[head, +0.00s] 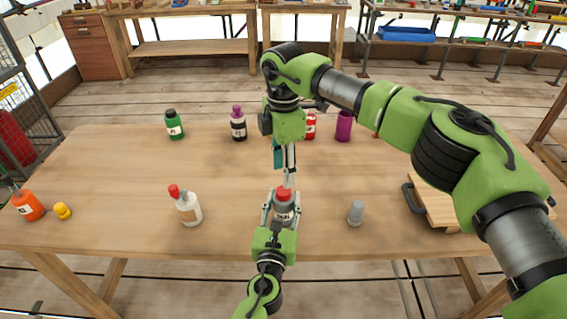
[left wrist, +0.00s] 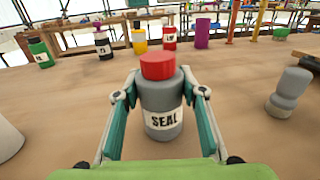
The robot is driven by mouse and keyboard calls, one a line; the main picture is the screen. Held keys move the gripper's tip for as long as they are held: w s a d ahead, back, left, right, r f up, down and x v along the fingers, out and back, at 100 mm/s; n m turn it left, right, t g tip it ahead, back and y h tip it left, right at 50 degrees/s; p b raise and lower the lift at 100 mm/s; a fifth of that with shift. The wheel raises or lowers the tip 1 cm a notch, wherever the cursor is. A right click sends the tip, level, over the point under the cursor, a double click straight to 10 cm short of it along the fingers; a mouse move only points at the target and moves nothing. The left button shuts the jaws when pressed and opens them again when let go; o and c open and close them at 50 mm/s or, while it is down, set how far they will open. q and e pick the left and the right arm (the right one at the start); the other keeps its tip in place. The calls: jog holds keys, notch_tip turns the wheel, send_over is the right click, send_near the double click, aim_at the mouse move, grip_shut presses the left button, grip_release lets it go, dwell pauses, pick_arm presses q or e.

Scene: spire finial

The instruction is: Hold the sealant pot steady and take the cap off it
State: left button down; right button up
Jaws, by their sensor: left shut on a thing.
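The sealant pot (head: 283,209) is a grey bottle with a red cap (head: 283,191) seated on top, upright on the table. In the left wrist view the pot (left wrist: 162,103) shows a "SEAL" label and its red cap (left wrist: 157,66). My left gripper (head: 282,213) is closed around the pot's body, one finger on each side. My right gripper (head: 288,178) hangs pointing down above and just behind the cap. Its fingers are partly seen edge-on, so their opening is unclear. It does not show in the left wrist view.
A white bottle with a red cap (head: 189,210) stands left, a small grey bottle (head: 355,214) right. Green (head: 174,126), purple-capped (head: 238,126) and purple (head: 344,126) containers stand behind. A wooden board (head: 436,207) lies right. An orange bottle (head: 28,206) is far left.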

aim_at(284, 190)
notch_tip(284, 190, down, 7)
jog(key=shift+r, duration=0.2)
